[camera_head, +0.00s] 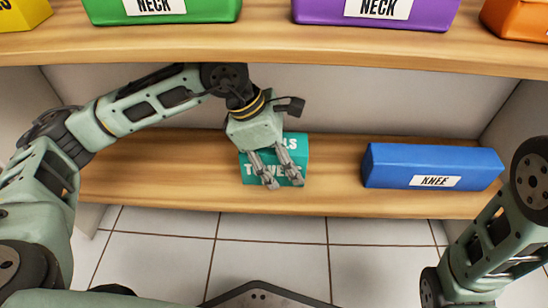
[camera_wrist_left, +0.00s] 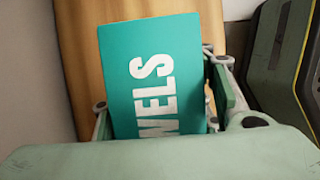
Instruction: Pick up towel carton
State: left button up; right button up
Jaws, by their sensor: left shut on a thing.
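The towel carton (camera_head: 298,170) is a teal box with white lettering on the lower wooden shelf in the head view. My left gripper (camera_head: 270,181) is in front of it and above it, with its fingers pointing down over the carton's front. In the left wrist view the carton (camera_wrist_left: 150,60) fills the space between the fingers (camera_wrist_left: 160,112), and part of its lettering shows. The left gripper is shut on the carton. The gripper body hides part of the carton. I cannot tell whether the carton is clear of the shelf. My right gripper is not in view.
A blue box labelled KNEE (camera_head: 395,165) lies to the right on the same lower shelf (camera_head: 335,198). The upper shelf (camera_head: 270,45) above holds a green box (camera_head: 105,12), a purple box (camera_head: 320,14) and others. The shelf between carton and blue box is clear.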

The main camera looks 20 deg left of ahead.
pick_arm(q)
jog(key=c, duration=0.4)
jog(key=shift+r, duration=0.1)
jog(key=shift+c, duration=0.2)
